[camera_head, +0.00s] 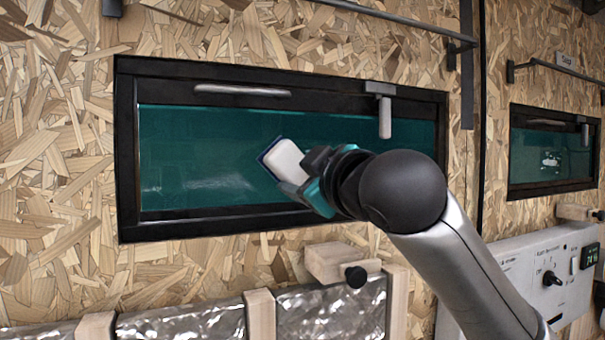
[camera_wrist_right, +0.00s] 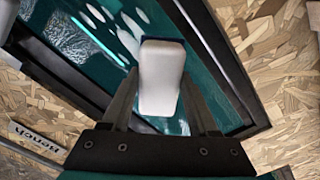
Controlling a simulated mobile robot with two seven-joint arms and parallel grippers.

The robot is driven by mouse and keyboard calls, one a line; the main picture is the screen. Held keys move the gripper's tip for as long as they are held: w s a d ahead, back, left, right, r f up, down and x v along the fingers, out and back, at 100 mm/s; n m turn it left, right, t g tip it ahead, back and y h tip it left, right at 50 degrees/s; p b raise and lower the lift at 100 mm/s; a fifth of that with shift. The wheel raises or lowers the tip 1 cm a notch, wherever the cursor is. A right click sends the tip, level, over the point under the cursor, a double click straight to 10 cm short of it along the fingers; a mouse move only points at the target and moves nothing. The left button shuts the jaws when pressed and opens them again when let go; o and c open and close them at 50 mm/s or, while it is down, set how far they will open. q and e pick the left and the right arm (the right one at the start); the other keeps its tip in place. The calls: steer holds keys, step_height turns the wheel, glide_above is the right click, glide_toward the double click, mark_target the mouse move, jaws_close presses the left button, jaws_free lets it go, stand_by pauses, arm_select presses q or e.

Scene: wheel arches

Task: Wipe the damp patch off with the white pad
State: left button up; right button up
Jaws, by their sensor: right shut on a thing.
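The white pad (camera_head: 284,159), with a dark blue edge, is in my right gripper (camera_head: 305,178) in front of the large dark-framed teal window. In the right wrist view the pad (camera_wrist_right: 160,80) sits between the two fingers, its far end at the pane. I cannot tell whether it touches the glass. A faint pale patch (camera_head: 215,184) shows low on the pane, left of the pad. The right wrist view shows a whitish speckled patch (camera_wrist_right: 82,38) and bright streaks on the glass, upper left of the pad; some may be reflections. My left gripper is not in view.
The window frame (camera_head: 125,150) stands out around the pane, with a handle bar (camera_head: 240,90) and a latch (camera_head: 385,115) on top. A smaller window (camera_head: 552,156) with a pale mark is at right. Below are a wooden block (camera_head: 340,262) and foil panels (camera_head: 180,325).

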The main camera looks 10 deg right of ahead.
steer(key=shift+w+a, duration=0.1)
steer(key=shift+w, duration=0.35)
steer(key=shift+w+d+p, duration=0.15)
steer(key=shift+d+p, duration=0.05)
steer(key=shift+d, duration=0.85)
steer(key=shift+w+d+p, duration=0.15)
steer(key=shift+d+p, duration=0.05)
steer(key=shift+d, duration=0.8)
steer(key=shift+w+d+p, duration=1.2)
steer(key=shift+d, duration=2.55)
steer(key=shift+s+a+p, duration=0.25)
steer(key=shift+s+a, duration=0.15)
steer(key=shift+a, duration=1.55)
steer(key=shift+s+a+p, duration=0.2)
steer(key=shift+s+a, duration=0.2)
steer(key=shift+a, duration=1.6)
steer(key=shift+s+a+p, duration=0.25)
steer(key=shift+s+a, duration=0.15)
steer(key=shift+a, duration=1.55)
steer(key=shift+s, duration=0.1)
steer(key=shift+s+d, duration=0.2)
steer(key=shift+s, duration=0.75)
steer(key=shift+s+d, duration=0.25)
steer(key=shift+s, duration=0.75)
steer(key=shift+s+d, duration=0.2)
steer(key=shift+s, duration=0.75)
